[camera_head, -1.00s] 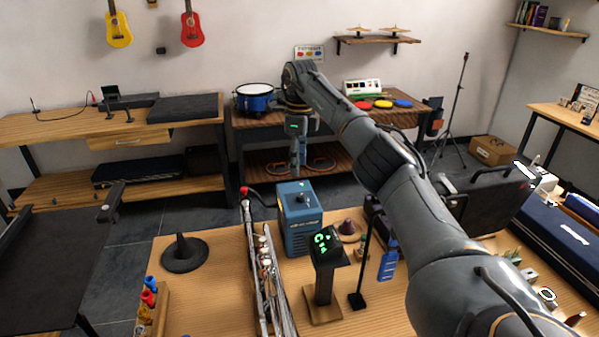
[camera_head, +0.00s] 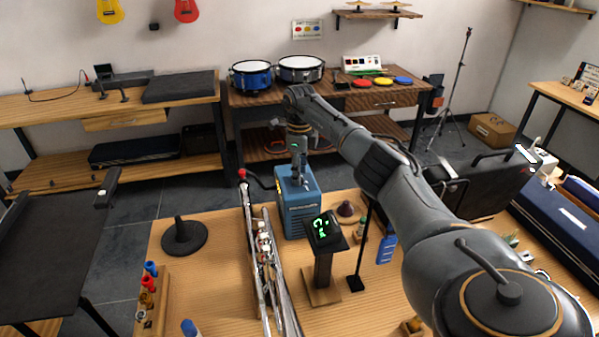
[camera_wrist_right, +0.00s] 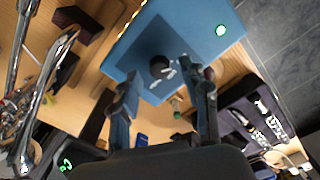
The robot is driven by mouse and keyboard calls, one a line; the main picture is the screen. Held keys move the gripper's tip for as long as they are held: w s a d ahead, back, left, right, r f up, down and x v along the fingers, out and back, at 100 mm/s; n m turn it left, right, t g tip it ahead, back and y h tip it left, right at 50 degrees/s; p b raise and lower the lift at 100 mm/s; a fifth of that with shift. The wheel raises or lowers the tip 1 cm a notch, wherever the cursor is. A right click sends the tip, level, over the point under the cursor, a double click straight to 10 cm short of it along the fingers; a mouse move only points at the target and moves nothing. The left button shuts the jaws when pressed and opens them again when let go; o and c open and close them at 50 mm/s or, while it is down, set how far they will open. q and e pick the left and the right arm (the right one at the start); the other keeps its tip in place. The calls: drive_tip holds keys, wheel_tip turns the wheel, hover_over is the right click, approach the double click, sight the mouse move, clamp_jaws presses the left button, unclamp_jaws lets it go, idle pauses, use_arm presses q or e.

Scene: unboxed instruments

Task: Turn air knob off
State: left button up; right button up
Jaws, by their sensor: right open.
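A blue box (camera_head: 301,214) stands on the wooden table in the head view. My right gripper (camera_head: 298,178) points down over the box top and hides the knob in the head view. In the wrist view its two fingers are apart, one on each side of the knob, with nothing between them but the knob in line of sight. I cannot tell whether they touch it. My left gripper is out of view.
A stand with a green display (camera_head: 323,250) is in front.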

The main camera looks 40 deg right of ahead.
drive_tip(key=shift+f, duration=0.55)
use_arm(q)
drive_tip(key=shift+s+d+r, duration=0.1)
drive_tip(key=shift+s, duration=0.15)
use_arm(e)
drive_tip(key=shift+f, duration=0.1)
clamp_jaws()
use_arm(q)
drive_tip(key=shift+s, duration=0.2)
